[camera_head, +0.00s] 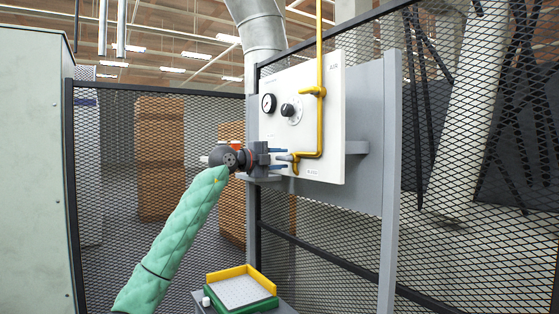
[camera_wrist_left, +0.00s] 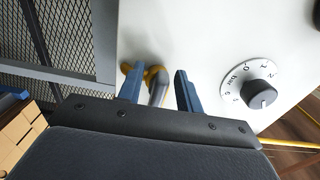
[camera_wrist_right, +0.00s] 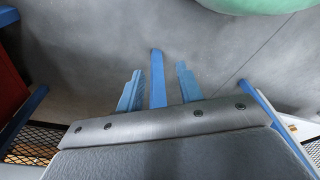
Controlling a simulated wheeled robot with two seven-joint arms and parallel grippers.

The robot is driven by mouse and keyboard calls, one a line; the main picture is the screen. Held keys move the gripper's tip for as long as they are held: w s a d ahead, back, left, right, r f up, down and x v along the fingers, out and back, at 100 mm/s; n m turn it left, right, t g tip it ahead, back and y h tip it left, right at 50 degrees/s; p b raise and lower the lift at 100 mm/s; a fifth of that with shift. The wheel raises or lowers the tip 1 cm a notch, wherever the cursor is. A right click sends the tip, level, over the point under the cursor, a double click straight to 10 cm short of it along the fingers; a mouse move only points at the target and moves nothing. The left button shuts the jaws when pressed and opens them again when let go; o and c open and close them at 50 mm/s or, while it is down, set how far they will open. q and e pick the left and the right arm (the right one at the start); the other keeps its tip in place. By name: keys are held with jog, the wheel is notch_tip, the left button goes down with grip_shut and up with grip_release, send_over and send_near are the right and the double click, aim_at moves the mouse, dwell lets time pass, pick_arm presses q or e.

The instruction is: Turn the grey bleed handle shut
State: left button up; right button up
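A white panel (camera_head: 328,128) stands upright with a yellow pipe (camera_head: 320,70) running down it. The grey bleed handle (camera_head: 285,158) sits at the pipe's lower end; it also shows in the left wrist view (camera_wrist_left: 158,90). My left gripper (camera_head: 283,159) is at the panel's lower left, its blue fingers on either side of the handle. In the left wrist view my left gripper (camera_wrist_left: 160,86) is open, with visible gaps beside the handle. My right gripper (camera_wrist_right: 158,88) is open, seen only in its own wrist view, with a blue bar between its fingers.
The panel carries a round gauge (camera_head: 268,104) and a black knob (camera_head: 288,110), also in the left wrist view (camera_wrist_left: 262,94). A tray with yellow and green edges (camera_head: 228,273) stands low in front. Mesh fencing (camera_head: 480,240) surrounds the panel; a pale cabinet (camera_head: 32,180) is left.

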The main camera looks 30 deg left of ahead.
jog(key=shift+s+f, duration=0.1)
